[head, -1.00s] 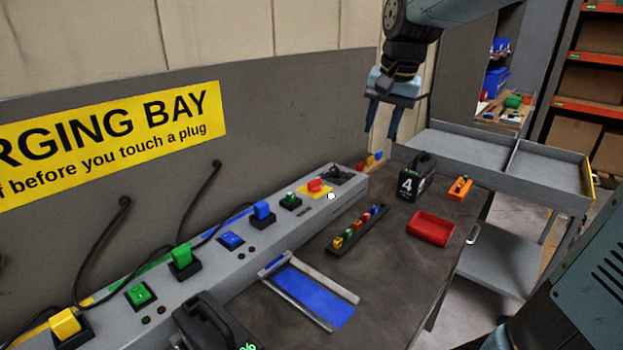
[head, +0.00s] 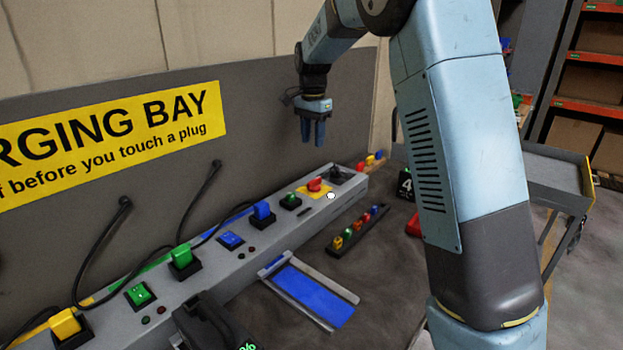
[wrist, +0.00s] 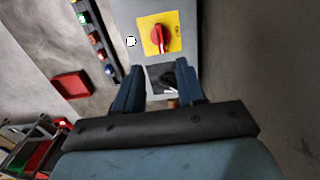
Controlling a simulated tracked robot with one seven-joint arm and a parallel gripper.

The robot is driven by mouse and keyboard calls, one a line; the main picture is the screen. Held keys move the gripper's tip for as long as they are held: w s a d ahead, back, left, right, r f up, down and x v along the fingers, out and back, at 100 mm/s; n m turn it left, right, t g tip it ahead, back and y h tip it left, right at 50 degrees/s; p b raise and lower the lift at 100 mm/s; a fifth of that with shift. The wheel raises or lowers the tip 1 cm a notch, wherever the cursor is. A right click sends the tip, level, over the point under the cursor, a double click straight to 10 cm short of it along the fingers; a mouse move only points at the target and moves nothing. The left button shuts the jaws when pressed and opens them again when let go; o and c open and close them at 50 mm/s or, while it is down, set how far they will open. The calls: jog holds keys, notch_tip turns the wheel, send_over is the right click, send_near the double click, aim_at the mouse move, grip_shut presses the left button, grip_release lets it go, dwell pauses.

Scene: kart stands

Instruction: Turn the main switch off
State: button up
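The main switch, a red rotary knob (head: 315,184) on a yellow plate, sits near the far end of the long grey charging box. In the wrist view the red knob (wrist: 159,39) is ahead of the fingers, its grip running nearly up and down the picture. A black rotary knob (head: 340,175) is beside it, at the box's end; in the wrist view this black knob (wrist: 170,80) shows between my fingertips. My gripper (head: 313,143) hangs above the red knob, fingers down, apart from it. In the wrist view my gripper (wrist: 158,92) is open and empty.
Plugs and sockets, such as a blue plug (head: 262,212), line the grey box (head: 240,268). A grey wall panel (head: 270,110) rises behind it. On the bench are a rack of small coloured pieces (head: 357,230), a blue tray (head: 312,295) and a black battery (head: 212,325).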

aim_at(313, 181)
notch_tip(313, 181, down, 14)
jog(key=shift+r, duration=0.2)
dwell(0.4)
jog(key=shift+c, duration=0.2)
